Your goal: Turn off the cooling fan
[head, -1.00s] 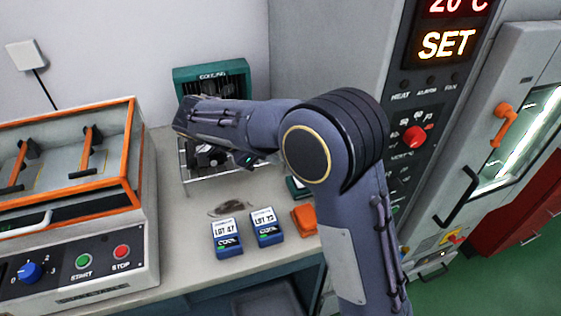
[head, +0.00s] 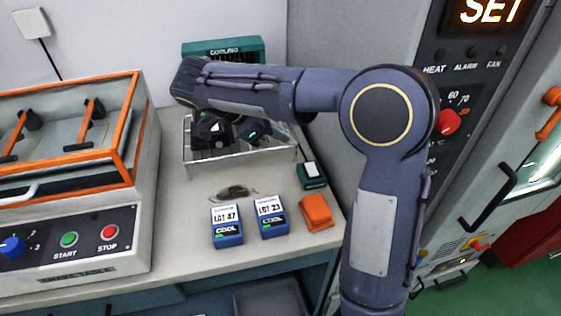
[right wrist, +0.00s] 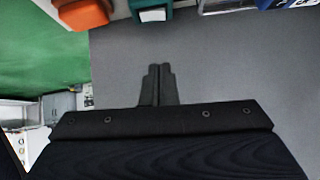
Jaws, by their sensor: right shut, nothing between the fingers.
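The green cooling unit (head: 250,45), lettered "COOLING", stands at the back of the bench in the head view. My right forearm covers most of its front. A small dark green box with a white top (head: 312,174) lies on the bench at the right; it also shows at the top of the right wrist view (right wrist: 150,12). I cannot tell whether it is the fan's switch. My right gripper's hand (head: 235,131) is over the wire rack, left of the small box. Its fingers (right wrist: 160,74) are shut and empty. My left gripper is not in view.
The wire rack (head: 187,160) stands before the cooling unit. Two blue lot boxes (head: 226,226) and an orange block (head: 316,211) lie in front. An orange-framed machine (head: 75,195) is at left, a tall grey oven cabinet (head: 440,55) at right. Some bench between is clear.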

